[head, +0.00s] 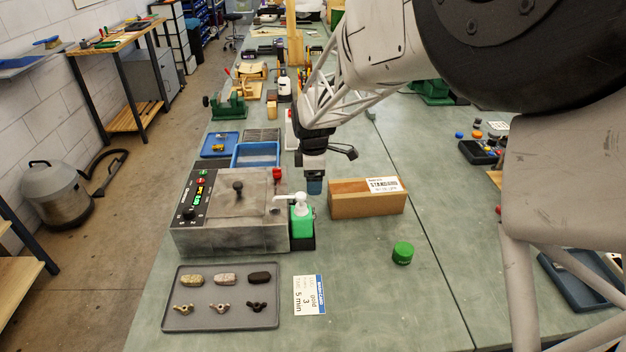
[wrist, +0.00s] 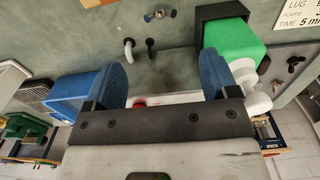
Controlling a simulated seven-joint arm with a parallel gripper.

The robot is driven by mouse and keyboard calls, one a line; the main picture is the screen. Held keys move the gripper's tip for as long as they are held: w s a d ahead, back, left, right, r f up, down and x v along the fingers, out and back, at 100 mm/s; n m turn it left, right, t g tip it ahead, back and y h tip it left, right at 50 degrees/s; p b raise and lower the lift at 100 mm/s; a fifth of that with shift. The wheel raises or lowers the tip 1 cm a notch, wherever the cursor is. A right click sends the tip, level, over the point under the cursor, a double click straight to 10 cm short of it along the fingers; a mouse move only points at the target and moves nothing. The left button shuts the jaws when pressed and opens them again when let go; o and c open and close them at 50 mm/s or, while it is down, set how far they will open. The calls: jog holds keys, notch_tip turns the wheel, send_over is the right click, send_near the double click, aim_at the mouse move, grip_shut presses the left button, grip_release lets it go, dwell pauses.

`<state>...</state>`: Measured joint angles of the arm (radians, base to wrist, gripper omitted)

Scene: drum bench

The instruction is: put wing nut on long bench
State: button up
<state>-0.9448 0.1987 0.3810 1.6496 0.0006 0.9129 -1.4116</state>
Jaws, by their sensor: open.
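Three wing nuts lie in the front row of a grey tray (head: 270,318): a tan one (head: 183,308), a grey-brown one (head: 220,308) and a dark one (head: 257,306). The tray stands on the green-topped long bench (head: 370,305). In the wrist view the dark wing nut (wrist: 295,63) seems to show at the right edge. My gripper (head: 314,188) is behind the green pump bottle (head: 302,222), left of a wooden block (head: 365,204), away from the tray. Its blue fingers (wrist: 163,80) are apart with nothing between them.
A grey machine (head: 230,212) with a control panel stands behind the tray. Three oblong stones (head: 224,279) form the tray's back row. A printed card (head: 309,295) and a green cap (head: 402,253) lie to the right. The bench front right of the card is clear.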

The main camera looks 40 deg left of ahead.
dwell(0.8)
jog(key=w+d+r+m, duration=0.2)
jog(key=d+r+m, duration=0.15)
jog(key=d, duration=0.65)
jog(key=w+d+r+m, duration=0.1)
jog(key=d+r+m, duration=0.3)
jog(key=d, duration=0.5)
jog(key=w+d+r+m, duration=0.2)
jog(key=d+r, duration=0.3)
jog(key=d, duration=0.5)
jog(key=s+d+r+m+t, duration=0.1)
jog(key=s+d+r+m, duration=0.15)
jog(key=d, duration=0.65)
jog(key=s+d+r+m+t, duration=0.1)
jog(key=s+d+r+m, duration=0.2)
jog(key=d, duration=0.7)
jog(key=s+d+f+m, duration=0.3)
jog(key=s+d+m, duration=0.9)
jog(key=s+d, duration=0.5)
jog(key=shift+s+d+t, duration=0.3)
jog(key=shift+s+d, duration=0.1)
jog(key=shift+d, duration=0.35)
jog(key=shift+f, duration=0.1)
